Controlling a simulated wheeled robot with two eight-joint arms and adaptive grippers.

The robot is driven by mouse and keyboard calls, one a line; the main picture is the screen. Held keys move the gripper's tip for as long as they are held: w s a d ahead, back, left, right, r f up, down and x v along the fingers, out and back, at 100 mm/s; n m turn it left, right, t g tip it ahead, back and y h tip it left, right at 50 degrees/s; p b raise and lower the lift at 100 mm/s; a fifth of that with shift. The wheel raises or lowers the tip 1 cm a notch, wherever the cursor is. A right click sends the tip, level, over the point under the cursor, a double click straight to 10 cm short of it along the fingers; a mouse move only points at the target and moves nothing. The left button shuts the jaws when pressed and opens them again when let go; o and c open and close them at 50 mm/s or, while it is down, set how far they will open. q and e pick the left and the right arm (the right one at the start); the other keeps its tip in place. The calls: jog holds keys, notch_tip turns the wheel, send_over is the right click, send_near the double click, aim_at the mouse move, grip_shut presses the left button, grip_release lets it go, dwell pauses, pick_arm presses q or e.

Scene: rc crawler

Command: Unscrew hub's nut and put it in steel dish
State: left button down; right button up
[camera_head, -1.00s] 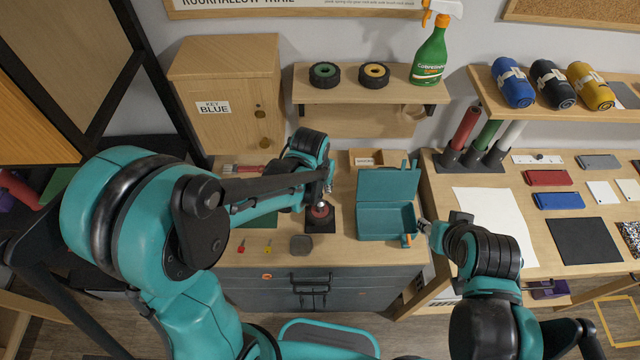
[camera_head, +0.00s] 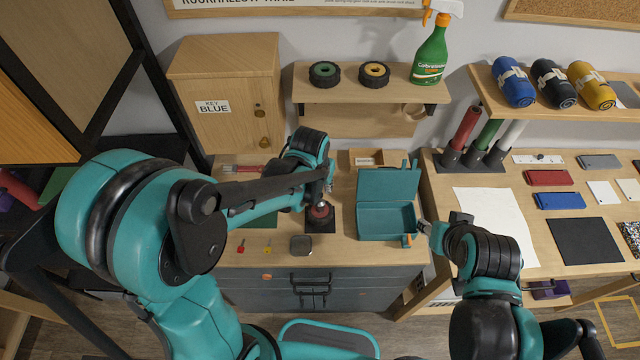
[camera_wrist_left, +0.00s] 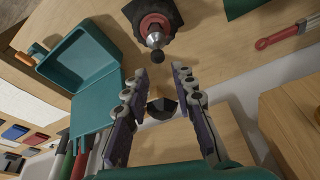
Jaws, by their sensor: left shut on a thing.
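The hub (camera_head: 320,214) stands on a dark square pad on the bench, red with a dark rim. In the left wrist view the hub (camera_wrist_left: 154,25) shows a silver tip with a small dark round end, the nut (camera_wrist_left: 157,57). My left gripper (camera_head: 328,188) is just above the hub, its fingers on either side of the nut in the wrist view (camera_wrist_left: 158,72); their contact with it is not clear. A small grey steel dish (camera_head: 301,245) sits on the bench in front of the hub. My right gripper (camera_head: 423,227) is beside the green box; its fingers are too small to read.
An open green box (camera_head: 384,236) stands right of the hub, lid up. A red and a yellow key-like piece lie left of the dish. A wooden cabinet (camera_head: 224,135) and a shelf (camera_head: 340,92) with two wheels and a spray bottle (camera_head: 430,55) are behind.

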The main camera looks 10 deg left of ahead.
pick_arm(q)
jog(key=shift+f+b, duration=1.1)
jog(key=shift+f, duration=0.1)
jog(key=n, duration=0.2)
jog(key=shift+n+y, duration=0.3)
jog(key=shift+y, duration=0.1)
jog(key=shift+r+p, duration=0.95)
jog(key=shift+r, duration=0.5)
jog(key=shift+r+p, duration=1.9)
jog(key=shift+r, duration=0.65)
jog(key=shift+f, duration=0.1)
